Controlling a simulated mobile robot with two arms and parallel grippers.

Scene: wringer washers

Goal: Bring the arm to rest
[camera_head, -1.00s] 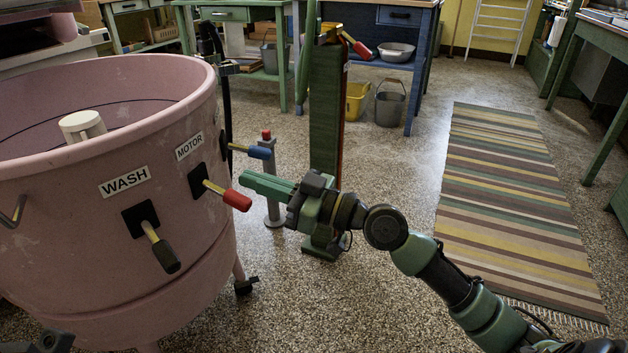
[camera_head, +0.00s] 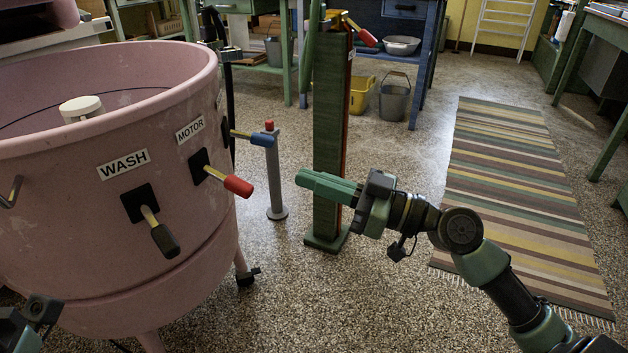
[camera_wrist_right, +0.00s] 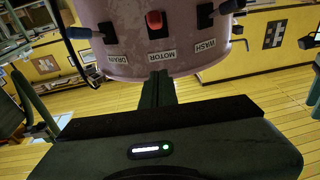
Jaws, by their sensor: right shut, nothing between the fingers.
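My right gripper (camera_head: 302,179) is shut and empty. It hangs in the air right of the pink washer tub (camera_head: 90,220), with a clear gap between its green fingertips and the red-tipped MOTOR lever (camera_head: 236,186). That lever points out to the right and slightly down. The black-tipped WASH lever (camera_head: 163,238) points down and right. In the right wrist view, the closed fingers (camera_wrist_right: 157,88) point at the tub (camera_wrist_right: 145,40), which appears upside down with its red MOTOR knob (camera_wrist_right: 154,19). Part of my left arm's end (camera_head: 38,312) shows at the lower left; its fingers are not clear.
A blue-tipped lever (camera_head: 262,139) juts out near a grey post (camera_head: 276,180). A green upright (camera_head: 328,150) stands behind my right gripper. A striped rug (camera_head: 520,200) lies at right. A grey bucket (camera_head: 395,100) stands under the bench. The speckled floor in front is clear.

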